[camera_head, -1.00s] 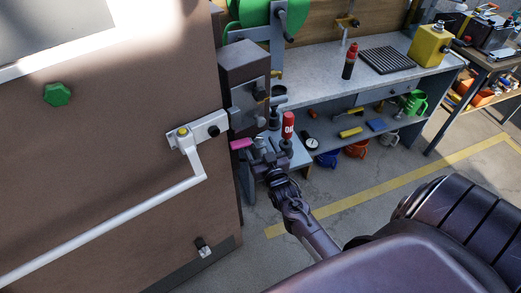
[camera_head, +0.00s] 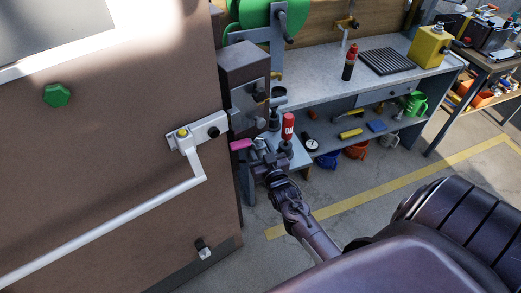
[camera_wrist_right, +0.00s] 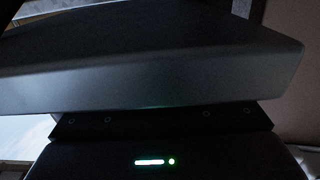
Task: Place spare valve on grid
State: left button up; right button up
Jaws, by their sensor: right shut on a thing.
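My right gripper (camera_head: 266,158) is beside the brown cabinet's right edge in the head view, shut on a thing. A red-topped piece with a white mark (camera_head: 288,127) stands upright at the gripper; I take it to be the spare valve, though its lower part is hidden by the fingers. A pink part (camera_head: 240,144) shows left of the fingers. In the right wrist view a large dark slab (camera_wrist_right: 150,65) fills the picture, too close to identify. The black ribbed grid (camera_head: 386,61) lies bare on the workbench top, well behind and right of the gripper. My left gripper is not in view.
A grey box (camera_head: 245,75) is just above the gripper.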

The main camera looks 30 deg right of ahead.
jog(key=shift+r, duration=0.15)
jog(key=shift+s+a, duration=0.1)
jog(key=shift+s, duration=0.15)
jog(key=b+v, duration=0.3)
jog(key=v, duration=1.4)
jog(key=w+a+r+n+y, duration=0.1)
jog(key=a+r+y, duration=0.3)
jog(key=a+r, duration=0.7)
jog(key=shift+w+r+n, duration=0.2)
jog(key=shift+r+n, duration=0.4)
jog(key=shift+n, duration=0.2)
jog(key=shift+f, duration=0.1)
